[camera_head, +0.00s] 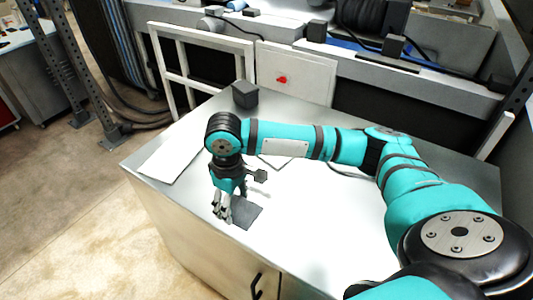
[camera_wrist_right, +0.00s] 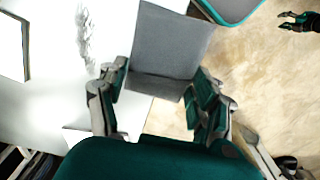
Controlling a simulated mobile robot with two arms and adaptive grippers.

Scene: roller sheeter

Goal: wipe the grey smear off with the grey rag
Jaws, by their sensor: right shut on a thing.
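The grey rag (camera_wrist_right: 172,42) hangs flat between the fingers of my right gripper (camera_wrist_right: 155,95), which is shut on it. In the head view the rag (camera_head: 245,213) shows as a dark square beside my right gripper (camera_head: 224,212), close to the counter's front edge. The grey smear (camera_wrist_right: 86,38) is a faint streaky patch on the white counter, left of the rag and apart from it in the wrist view. I cannot make out the smear in the head view. My left gripper (camera_wrist_right: 292,20) shows small at the upper right of the wrist view, its fingers apart and empty.
The pale counter (camera_head: 320,235) is mostly clear. A dark block (camera_head: 245,94) stands at its back edge. A white sheet (camera_head: 172,158) lies at its left end. A white frame (camera_head: 205,50) and a panel with a red knob (camera_head: 282,79) stand behind.

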